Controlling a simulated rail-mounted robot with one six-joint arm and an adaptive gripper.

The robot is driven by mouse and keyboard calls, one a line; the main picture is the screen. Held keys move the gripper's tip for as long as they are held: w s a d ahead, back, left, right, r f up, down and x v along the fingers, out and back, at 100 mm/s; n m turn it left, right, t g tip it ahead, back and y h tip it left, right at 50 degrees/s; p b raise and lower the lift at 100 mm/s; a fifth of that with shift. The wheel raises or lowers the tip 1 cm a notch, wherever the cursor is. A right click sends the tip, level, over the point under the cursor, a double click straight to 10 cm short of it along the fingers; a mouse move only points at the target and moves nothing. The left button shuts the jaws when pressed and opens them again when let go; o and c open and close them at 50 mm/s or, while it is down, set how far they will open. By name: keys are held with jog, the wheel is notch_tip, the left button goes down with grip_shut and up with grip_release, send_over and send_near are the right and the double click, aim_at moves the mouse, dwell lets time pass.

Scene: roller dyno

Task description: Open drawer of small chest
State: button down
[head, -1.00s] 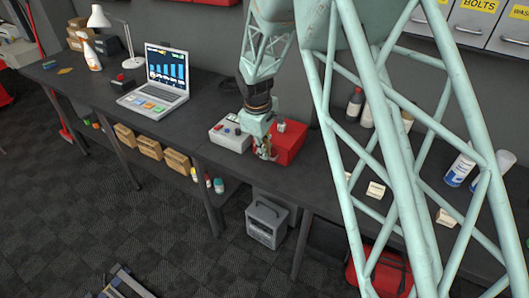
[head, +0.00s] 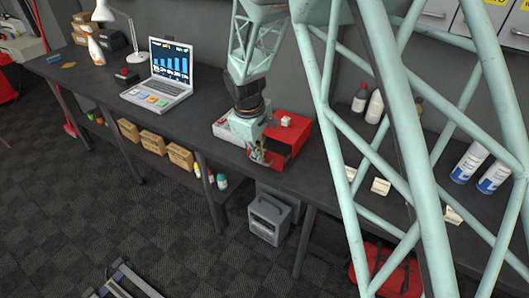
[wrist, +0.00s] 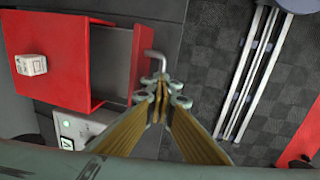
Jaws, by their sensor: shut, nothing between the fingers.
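The small red chest (head: 296,130) stands on the workbench, and it shows from above in the wrist view (wrist: 55,55). Its drawer (wrist: 115,55) is pulled partly out, with a gap of grey interior between the chest body and the red drawer front (wrist: 141,50). A grey bent handle (wrist: 154,56) sticks out from the drawer front. My gripper (wrist: 161,88) is shut and empty, its fingertips at the lower end of the handle; I cannot tell whether they touch it. In the head view my gripper (head: 258,160) is at the drawer's front, by the bench's front edge.
A small white box (head: 286,121) sits on the chest. A pale control box (head: 224,130) stands close to its left, and a laptop (head: 165,75) farther left. Bottles and cans stand to the right. The floor in front of the bench is mostly open.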

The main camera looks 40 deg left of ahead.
jog(key=s, duration=0.3)
jog(key=s+d+b, duration=0.1)
jog(key=shift+s+f, duration=0.35)
jog(key=c, duration=3.2)
grip_release()
jog(key=shift+o, duration=0.5)
jog(key=shift+w+a+r, duration=0.15)
jog(key=shift+r, duration=0.1)
notch_tip(320, 180, up, 12)
jog(key=s, duration=0.2)
jog(key=shift+f, duration=0.25)
jog(key=shift+s, duration=0.1)
